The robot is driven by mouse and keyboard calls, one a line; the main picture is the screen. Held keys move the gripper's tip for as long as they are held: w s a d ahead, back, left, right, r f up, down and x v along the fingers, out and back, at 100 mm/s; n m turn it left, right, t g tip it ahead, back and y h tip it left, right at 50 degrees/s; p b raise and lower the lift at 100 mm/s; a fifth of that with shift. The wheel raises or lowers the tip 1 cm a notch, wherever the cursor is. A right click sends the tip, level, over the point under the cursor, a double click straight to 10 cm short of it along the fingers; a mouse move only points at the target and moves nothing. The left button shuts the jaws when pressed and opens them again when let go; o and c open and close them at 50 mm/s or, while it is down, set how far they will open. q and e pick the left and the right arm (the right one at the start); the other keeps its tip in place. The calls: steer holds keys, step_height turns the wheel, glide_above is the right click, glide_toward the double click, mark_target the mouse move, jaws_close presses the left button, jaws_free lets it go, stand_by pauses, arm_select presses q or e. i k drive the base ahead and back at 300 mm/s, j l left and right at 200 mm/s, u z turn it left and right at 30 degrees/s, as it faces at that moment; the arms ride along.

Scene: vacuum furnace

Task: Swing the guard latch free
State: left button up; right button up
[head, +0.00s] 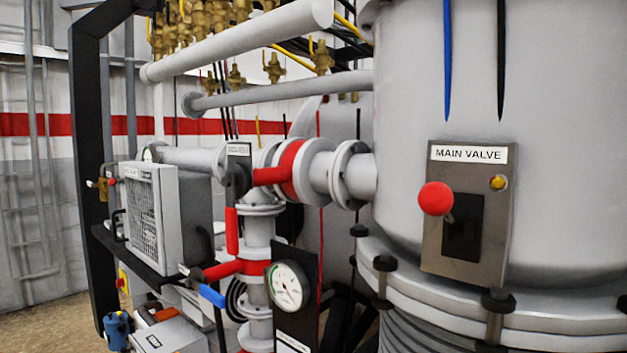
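A grey metal plate labelled MAIN VALVE (505,205) is mounted on the large grey vessel at the right in the head view. A red ball knob (436,198) stands out from the plate's left side on a short lever over a black recessed panel (462,230). A small brass-yellow round part (498,182) sits at the plate's upper right. I cannot tell which part is the guard latch; no part is marked as such. Neither of my grippers is in view.
Left of the vessel are flanged grey pipes with red bands (290,170), a dial gauge (287,287) on a black panel, and a blue-tipped handle (212,295). A black frame post (88,190) stands at the left. Large bolts (497,303) stick up along the vessel's flange.

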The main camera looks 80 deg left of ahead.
mark_target(112, 182)
steer(key=u, duration=3.55)
steer(key=i+j+z, duration=0.1)
steer(key=i+j, duration=1.75)
steer(key=j, duration=0.15)
